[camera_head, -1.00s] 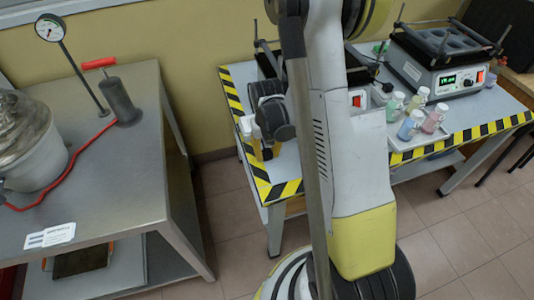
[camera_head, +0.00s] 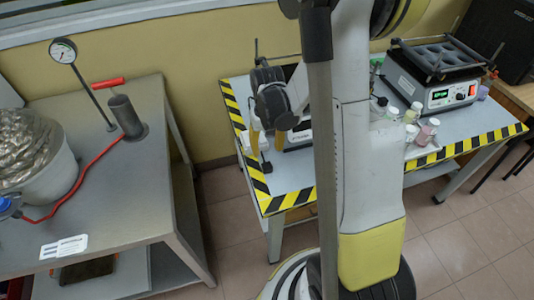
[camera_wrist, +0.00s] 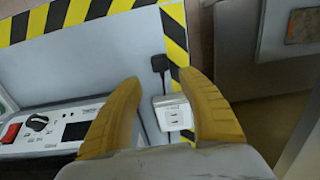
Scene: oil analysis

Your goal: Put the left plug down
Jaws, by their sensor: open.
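My gripper (camera_wrist: 159,76) is open, with its two yellow fingers spread above the table in the wrist view. In the head view my gripper (camera_head: 267,148) is low over the left end of the striped table, partly hidden by my arm. A black plug (camera_wrist: 160,63) shows between and just past the fingertips, by the striped edge. Whether it touches a finger is unclear. A white socket box (camera_wrist: 172,112) sits between the fingers, beside the plug's dark cord.
A device with a red switch (camera_wrist: 11,133) and knob stands left of my gripper in the wrist view. In the head view a heater (camera_head: 440,75) and small bottles (camera_head: 413,113) stand farther right. A metal table (camera_head: 150,165) with a gauge (camera_head: 63,50) is at left.

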